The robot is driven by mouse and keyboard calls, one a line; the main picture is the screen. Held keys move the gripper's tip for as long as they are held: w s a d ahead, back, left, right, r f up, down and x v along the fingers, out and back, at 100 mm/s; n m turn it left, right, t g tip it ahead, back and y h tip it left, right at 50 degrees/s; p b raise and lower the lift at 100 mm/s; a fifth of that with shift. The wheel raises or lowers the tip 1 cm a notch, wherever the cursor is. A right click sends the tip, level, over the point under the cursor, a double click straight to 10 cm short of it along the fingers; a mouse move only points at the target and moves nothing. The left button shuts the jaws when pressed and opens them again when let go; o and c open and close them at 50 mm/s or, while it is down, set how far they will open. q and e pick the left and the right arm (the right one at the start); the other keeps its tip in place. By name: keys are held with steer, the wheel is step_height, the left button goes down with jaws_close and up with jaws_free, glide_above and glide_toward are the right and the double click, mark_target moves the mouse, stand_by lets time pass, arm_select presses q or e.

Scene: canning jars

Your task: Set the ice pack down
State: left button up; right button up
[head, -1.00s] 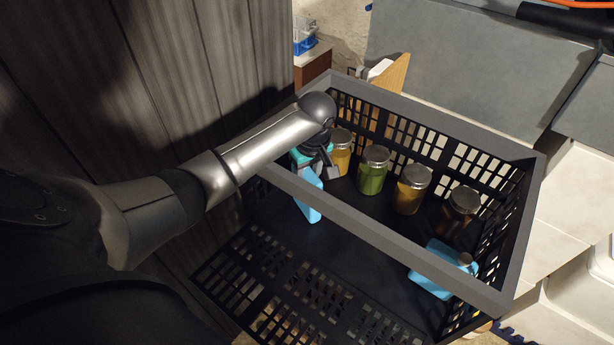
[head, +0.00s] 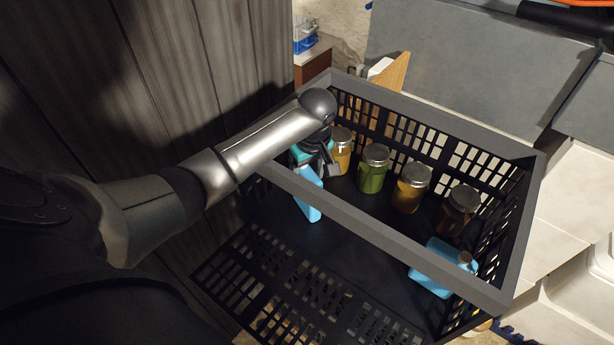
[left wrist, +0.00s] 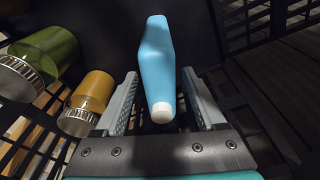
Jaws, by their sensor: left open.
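A light-blue ice pack (head: 308,200) with a white cap stands on the floor at the left end of a black crate (head: 385,232). In the left wrist view the ice pack (left wrist: 157,62) lies between the two fingers of my left gripper (left wrist: 160,105), with a gap showing on each side. My left gripper (head: 322,166) reaches down into the crate and is open around the ice pack's capped end. The arm hides part of the pack's top in the head view. A second blue ice pack (head: 432,270) leans at the crate's right end. My right gripper is not in view.
Several lidded jars stand along the crate's back wall: a yellow one (head: 342,158), a green one (head: 372,176), an amber one (head: 410,192) and a dark one (head: 458,215). The crate's middle floor is clear. A wooden wall (head: 170,80) rises at left.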

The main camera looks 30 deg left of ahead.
arm_select(q)
steer(key=r, duration=0.3)
steer(key=d+r, duration=0.1)
steer(key=r, duration=0.7)
steer(key=shift+s+d+r, duration=0.25)
steer(key=shift+s+d, duration=0.05)
steer(key=shift+s, duration=0.1)
